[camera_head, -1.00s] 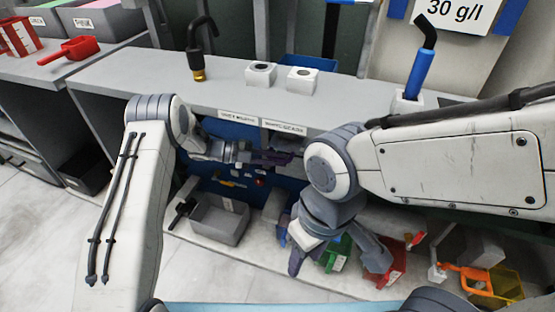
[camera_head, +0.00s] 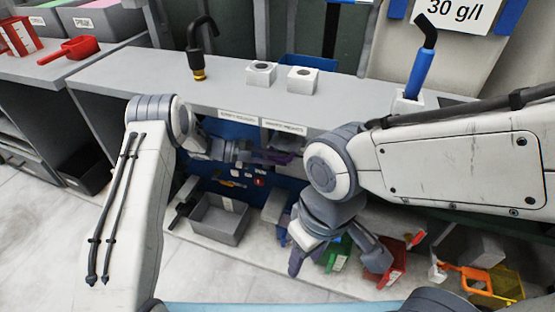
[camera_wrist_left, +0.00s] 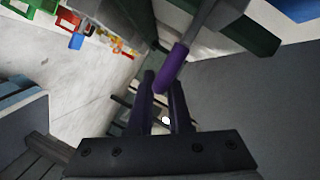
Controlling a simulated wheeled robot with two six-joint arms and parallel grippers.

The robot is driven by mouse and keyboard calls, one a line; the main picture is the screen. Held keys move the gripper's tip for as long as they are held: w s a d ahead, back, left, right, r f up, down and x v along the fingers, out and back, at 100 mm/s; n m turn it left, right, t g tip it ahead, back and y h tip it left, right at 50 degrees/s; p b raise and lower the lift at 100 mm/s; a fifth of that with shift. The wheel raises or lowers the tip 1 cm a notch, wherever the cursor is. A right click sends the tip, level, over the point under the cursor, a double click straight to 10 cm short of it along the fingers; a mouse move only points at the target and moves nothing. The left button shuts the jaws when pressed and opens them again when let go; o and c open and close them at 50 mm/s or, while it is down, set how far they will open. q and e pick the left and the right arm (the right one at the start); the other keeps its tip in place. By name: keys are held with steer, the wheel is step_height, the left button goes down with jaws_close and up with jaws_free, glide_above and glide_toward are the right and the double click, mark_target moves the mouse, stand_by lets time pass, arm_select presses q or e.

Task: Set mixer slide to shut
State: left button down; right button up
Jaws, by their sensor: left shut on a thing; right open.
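A purple handle (camera_wrist_left: 172,68) on a grey rod shows at the fingertips of my left gripper (camera_wrist_left: 163,80) in the left wrist view. My left gripper is shut on this handle, with one dark finger on each side. In the head view my left gripper (camera_head: 266,158) is under the bench edge, in front of a blue panel (camera_head: 232,131). The handle is small and partly hidden there. Whether it belongs to the mixer slide I cannot read from the blurred labels. My right gripper (camera_head: 338,262) hangs lower, open and empty, above the low shelf.
A grey bin (camera_head: 220,220) stands on the low shelf below my left gripper. Green (camera_head: 338,252), red (camera_head: 394,270) and yellow (camera_head: 508,283) bins stand to the right. Two white blocks (camera_head: 262,74) and (camera_head: 302,80) and a blue-handled tool (camera_head: 419,75) stand on the bench top (camera_head: 220,92).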

mark_target(283, 149)
arm_select(q)
steer(key=w+b, duration=0.1)
steer(key=w+d+b, duration=0.1)
steer(key=w+b, duration=0.1)
steer(key=shift+w+d+f, duration=0.2)
steer(key=shift+w+d, duration=0.1)
steer(key=shift+w, duration=0.1)
steer(key=c, duration=0.8)
jaws_free()
steer(key=shift+d, duration=0.15)
steer(key=shift+c, duration=0.2)
steer(key=shift+r, duration=0.1)
steer(key=shift+w, duration=0.1)
steer(key=p+v, duration=0.1)
steer(key=v, duration=0.9)
steer(key=shift+a, duration=0.3)
